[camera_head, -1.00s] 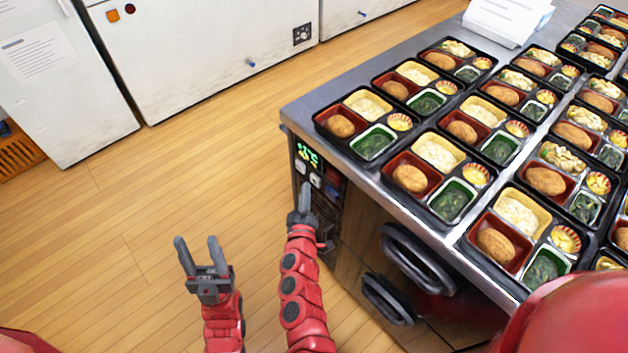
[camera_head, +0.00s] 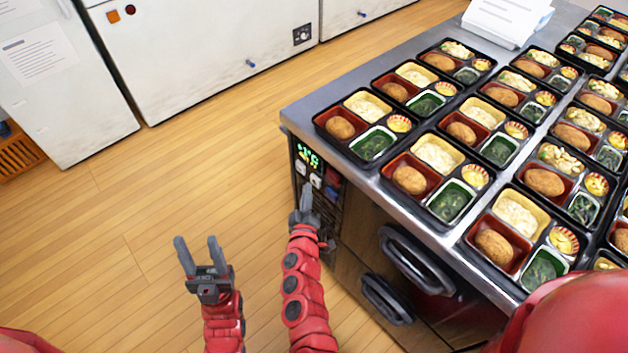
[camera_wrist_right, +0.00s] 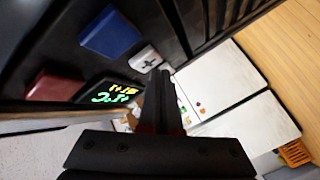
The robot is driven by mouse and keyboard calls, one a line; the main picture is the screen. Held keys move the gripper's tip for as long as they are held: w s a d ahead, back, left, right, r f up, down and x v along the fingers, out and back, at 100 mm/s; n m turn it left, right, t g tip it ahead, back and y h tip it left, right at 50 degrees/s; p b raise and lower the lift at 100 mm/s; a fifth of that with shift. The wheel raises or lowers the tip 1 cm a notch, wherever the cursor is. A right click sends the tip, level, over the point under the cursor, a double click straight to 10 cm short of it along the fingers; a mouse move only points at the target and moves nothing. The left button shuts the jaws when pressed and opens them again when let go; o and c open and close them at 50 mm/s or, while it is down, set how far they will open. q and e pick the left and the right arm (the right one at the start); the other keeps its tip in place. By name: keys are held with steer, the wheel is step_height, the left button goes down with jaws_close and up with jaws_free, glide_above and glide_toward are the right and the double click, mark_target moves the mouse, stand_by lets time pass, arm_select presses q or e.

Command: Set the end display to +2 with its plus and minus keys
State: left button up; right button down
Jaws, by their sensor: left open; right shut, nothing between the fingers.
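The end display (camera_head: 308,156) is a small dark panel with green and yellow digits on the end of the steel counter. Its digits are too small to read surely in the head view. In the right wrist view the display (camera_wrist_right: 112,94) shows a yellow and a green line, tilted and hard to read. Two white keys sit below it, one of them at the right (camera_head: 316,180); one white key (camera_wrist_right: 146,60) with a dark mark shows beside my fingers in the wrist view. My right gripper (camera_head: 304,192) is shut and empty, just below the keys. My left gripper (camera_head: 199,245) is open and empty over the floor.
A red button (camera_head: 333,177) and a blue button (camera_wrist_right: 110,34) are beside the display. Black handles (camera_head: 415,262) stick out of the counter's front. Bento trays (camera_head: 368,128) cover the counter top.

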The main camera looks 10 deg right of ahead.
steer(key=shift+w+d, duration=0.35)
steer(key=shift+d, duration=0.15)
stand_by(0.8)
steer(key=shift+s+a+p, duration=0.5)
steer(key=shift+a+p, duration=0.2)
steer(key=shift+p, duration=0.15)
steer(key=shift+s+a, duration=0.1)
steer(key=s+a+p, duration=0.1)
steer(key=a, duration=0.1)
steer(key=s+a+p, duration=0.1)
steer(key=shift+s+a, duration=0.4)
stand_by(1.6)
